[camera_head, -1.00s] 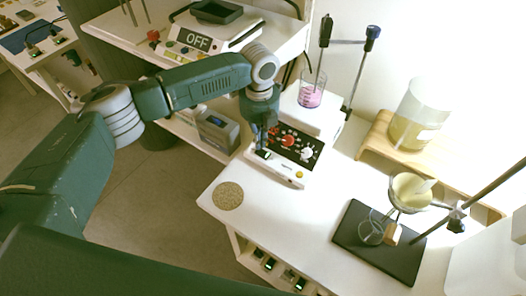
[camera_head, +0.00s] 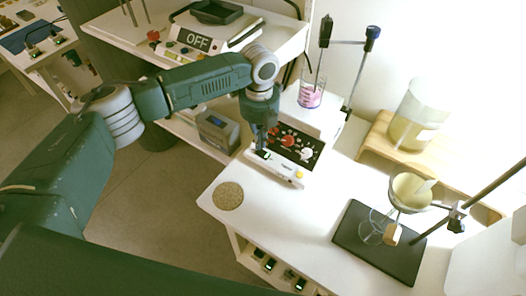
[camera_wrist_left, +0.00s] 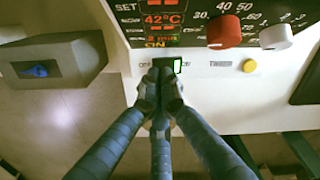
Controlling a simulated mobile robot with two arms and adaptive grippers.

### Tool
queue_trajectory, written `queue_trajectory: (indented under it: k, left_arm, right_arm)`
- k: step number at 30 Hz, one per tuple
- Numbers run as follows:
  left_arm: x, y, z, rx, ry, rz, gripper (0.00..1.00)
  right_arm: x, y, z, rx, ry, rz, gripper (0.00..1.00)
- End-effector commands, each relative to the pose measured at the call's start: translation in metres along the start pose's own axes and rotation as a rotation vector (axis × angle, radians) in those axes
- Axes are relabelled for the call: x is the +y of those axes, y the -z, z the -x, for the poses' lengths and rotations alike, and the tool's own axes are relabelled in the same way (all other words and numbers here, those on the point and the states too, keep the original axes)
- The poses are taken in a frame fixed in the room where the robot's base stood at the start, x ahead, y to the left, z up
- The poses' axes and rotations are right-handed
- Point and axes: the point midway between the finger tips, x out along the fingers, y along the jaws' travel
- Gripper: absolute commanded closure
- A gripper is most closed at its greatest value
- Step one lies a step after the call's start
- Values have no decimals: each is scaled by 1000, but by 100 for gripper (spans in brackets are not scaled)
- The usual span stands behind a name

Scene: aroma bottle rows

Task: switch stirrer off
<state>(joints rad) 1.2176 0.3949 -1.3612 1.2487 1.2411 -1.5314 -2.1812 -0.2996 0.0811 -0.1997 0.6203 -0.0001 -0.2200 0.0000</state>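The stirrer (camera_head: 310,117) is a white hotplate unit with a black front panel (camera_head: 302,147). A beaker of pink liquid (camera_head: 311,97) stands on it. In the left wrist view the panel display (camera_wrist_left: 160,20) reads 42°C and ON, beside a red knob (camera_wrist_left: 224,31) and a white knob (camera_wrist_left: 276,37). A small rocker switch with a green-lit edge (camera_wrist_left: 178,66) sits on the white front below the panel. My left gripper (camera_wrist_left: 162,82) has its fingers together with nothing visible between them. Its tips are at the switch; I cannot tell whether they touch it. It also shows in the head view (camera_head: 262,147). My right gripper is not in view.
A yellow button (camera_wrist_left: 250,65) lies right of the switch. A second device (camera_head: 195,40) showing OFF stands on the back bench. A round cork mat (camera_head: 228,196), a funnel stand on a black base (camera_head: 350,238) and a wooden shelf (camera_head: 372,148) share the white table.

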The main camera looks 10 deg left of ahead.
Motion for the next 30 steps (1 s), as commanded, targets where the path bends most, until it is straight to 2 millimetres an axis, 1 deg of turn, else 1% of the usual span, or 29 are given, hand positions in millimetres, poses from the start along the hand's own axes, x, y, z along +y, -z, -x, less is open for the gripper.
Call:
queue_trajectory:
  k: [30]
  left_arm:
    - [0, 0, -15, 0, 0, 1, 100]
  right_arm:
    - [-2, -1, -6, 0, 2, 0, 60]
